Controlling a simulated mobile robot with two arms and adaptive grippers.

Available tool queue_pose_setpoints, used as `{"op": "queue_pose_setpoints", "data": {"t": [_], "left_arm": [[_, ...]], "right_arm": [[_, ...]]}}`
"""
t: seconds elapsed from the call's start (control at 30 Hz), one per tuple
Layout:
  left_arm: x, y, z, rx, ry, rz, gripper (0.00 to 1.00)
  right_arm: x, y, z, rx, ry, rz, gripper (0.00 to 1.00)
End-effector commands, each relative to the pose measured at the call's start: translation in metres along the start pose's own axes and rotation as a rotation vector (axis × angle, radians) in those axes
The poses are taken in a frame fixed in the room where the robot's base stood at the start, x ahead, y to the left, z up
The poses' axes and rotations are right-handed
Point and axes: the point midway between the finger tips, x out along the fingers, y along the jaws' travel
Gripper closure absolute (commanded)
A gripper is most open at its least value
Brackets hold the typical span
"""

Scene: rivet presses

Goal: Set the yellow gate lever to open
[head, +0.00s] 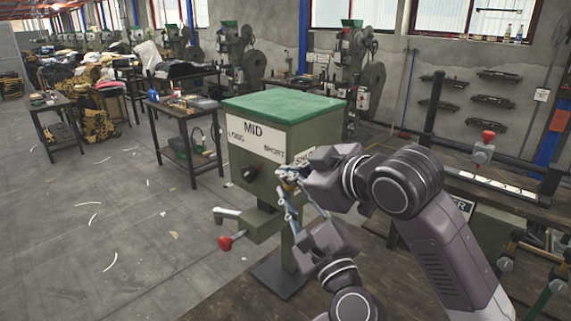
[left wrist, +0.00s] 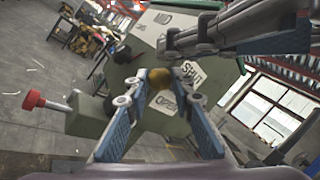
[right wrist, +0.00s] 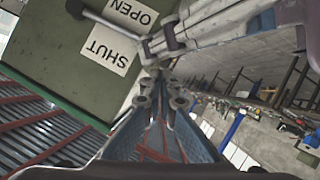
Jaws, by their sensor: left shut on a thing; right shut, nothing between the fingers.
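The yellow ball knob (left wrist: 160,80) of the gate lever shows between my left gripper's fingertips. The lever's shaft is mostly hidden, and I cannot tell its exact setting. My left gripper (left wrist: 162,98) is shut on this knob beside the green press box (head: 300,135). The SHUT label (left wrist: 191,74) and OPEN label (left wrist: 167,104) are close behind the knob; both also show on the box's side in the right wrist view, SHUT (right wrist: 107,50) and OPEN (right wrist: 132,11). My right gripper (right wrist: 163,84) is shut and empty, close to the left gripper's fingers.
The box's front carries a MID label (head: 253,129) and a dark knob (head: 249,174). A red-knobbed lever (head: 226,242) sticks out low at its front left. A wooden bench (head: 470,185) stands at the right.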

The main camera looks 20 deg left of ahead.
Motion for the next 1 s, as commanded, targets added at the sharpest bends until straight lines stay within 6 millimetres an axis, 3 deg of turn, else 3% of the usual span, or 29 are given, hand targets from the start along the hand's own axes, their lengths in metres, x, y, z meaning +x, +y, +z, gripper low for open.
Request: {"op": "queue_pose_setpoints", "data": {"t": [0.47,0.63,0.87,0.9,1.0], "left_arm": [[-0.002,-0.003,-0.002,0.001,0.005,-0.008,1.00],[-0.002,-0.003,-0.002,0.000,0.005,-0.008,1.00],[-0.001,-0.004,0.000,-0.002,0.001,-0.011,1.00],[-0.001,-0.004,0.001,-0.002,0.000,-0.011,0.76],[-0.001,-0.004,0.001,-0.003,-0.001,-0.011,0.65]], "right_arm": [[0.002,0.000,0.008,-0.003,-0.001,0.001,1.00],[0.006,-0.005,0.022,-0.050,-0.004,0.023,1.00],[0.008,-0.006,0.027,-0.053,-0.013,0.021,1.00],[0.008,-0.006,0.028,-0.052,-0.014,0.021,1.00],[0.008,-0.006,0.028,-0.052,-0.015,0.022,1.00]]}}
